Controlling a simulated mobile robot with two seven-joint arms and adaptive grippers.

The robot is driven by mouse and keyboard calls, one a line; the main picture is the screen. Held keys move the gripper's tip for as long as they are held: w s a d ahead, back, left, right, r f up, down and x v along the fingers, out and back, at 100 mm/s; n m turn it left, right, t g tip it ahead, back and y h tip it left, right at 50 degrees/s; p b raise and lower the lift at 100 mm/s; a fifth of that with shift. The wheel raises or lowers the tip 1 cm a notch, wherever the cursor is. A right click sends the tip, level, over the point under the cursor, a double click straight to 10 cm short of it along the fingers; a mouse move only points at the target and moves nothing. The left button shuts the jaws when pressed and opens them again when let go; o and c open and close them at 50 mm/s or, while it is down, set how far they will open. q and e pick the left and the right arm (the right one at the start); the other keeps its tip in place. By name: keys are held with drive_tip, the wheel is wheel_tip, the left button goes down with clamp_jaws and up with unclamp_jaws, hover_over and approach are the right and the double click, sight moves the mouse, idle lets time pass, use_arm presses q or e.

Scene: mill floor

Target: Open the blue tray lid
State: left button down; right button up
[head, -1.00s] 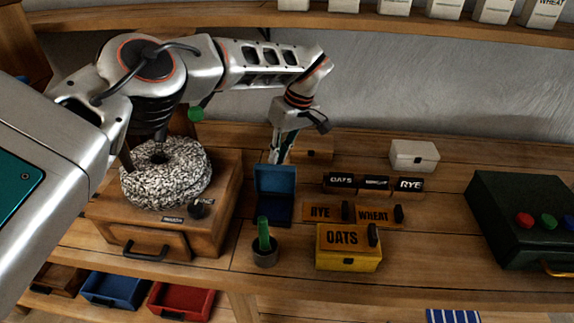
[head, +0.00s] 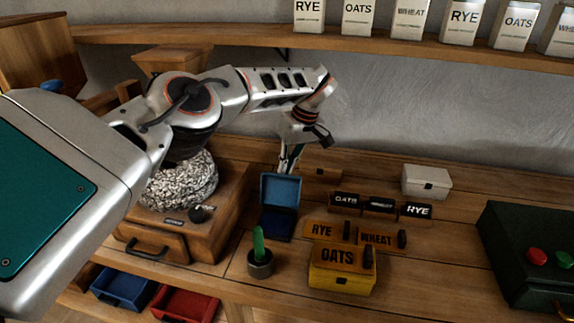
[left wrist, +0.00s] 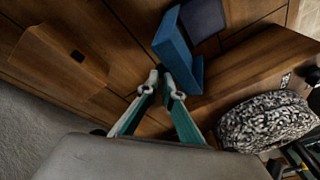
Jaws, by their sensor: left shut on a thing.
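The blue tray (head: 278,238) sits on the wooden bench, with its dark blue inside showing. Its blue lid (head: 281,188) stands roughly upright at the tray's back edge, so the tray is open. My left gripper (head: 287,166) reaches down behind the lid; its fingertips are partly hidden there. In the left wrist view the fingertips (left wrist: 166,80) are close together at the edge of the blue lid (left wrist: 175,45), shut on it. The tray's dark inside (left wrist: 205,18) shows beyond the lid. My right gripper is in neither view.
A millstone (head: 182,182) on a wooden box stands left of the tray. A cup with a green handle (head: 260,262) stands in front. A yellow box (head: 342,281) and label blocks (head: 378,238) lie right. A white box (head: 426,182) is at the back.

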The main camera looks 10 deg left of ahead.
use_arm(q)
drive_tip(key=shift+s+d+f, duration=0.15)
drive_tip(key=shift+f, duration=0.6)
drive_tip(key=shift+s+d+f, duration=0.1)
drive_tip(key=shift+s+f, duration=0.05)
drive_tip(key=shift+f, duration=0.6)
drive_tip(key=c, duration=2)
unclamp_jaws()
drive_tip(key=shift+w+d+f, duration=0.1)
drive_tip(key=shift+w+d, duration=0.05)
drive_tip(key=shift+c, duration=0.2)
drive_tip(key=shift+o, duration=0.6)
drive_tip(key=shift+w+d+f, duration=0.15)
drive_tip(key=shift+w+d, duration=0.1)
drive_tip(key=shift+w, duration=0.05)
drive_tip(key=shift+o, duration=1.1)
drive_tip(key=shift+w+f, duration=0.1)
drive_tip(key=shift+w, duration=0.05)
drive_tip(key=shift+w+a+f, duration=0.3)
drive_tip(key=shift+a, duration=0.3)
drive_tip(key=shift+c, duration=1.1)
drive_tip(key=shift+s+d+r, duration=0.15)
drive_tip(key=shift+d+r, duration=0.1)
drive_tip(key=shift+r, duration=0.2)
drive_tip(key=shift+a, duration=0.1)
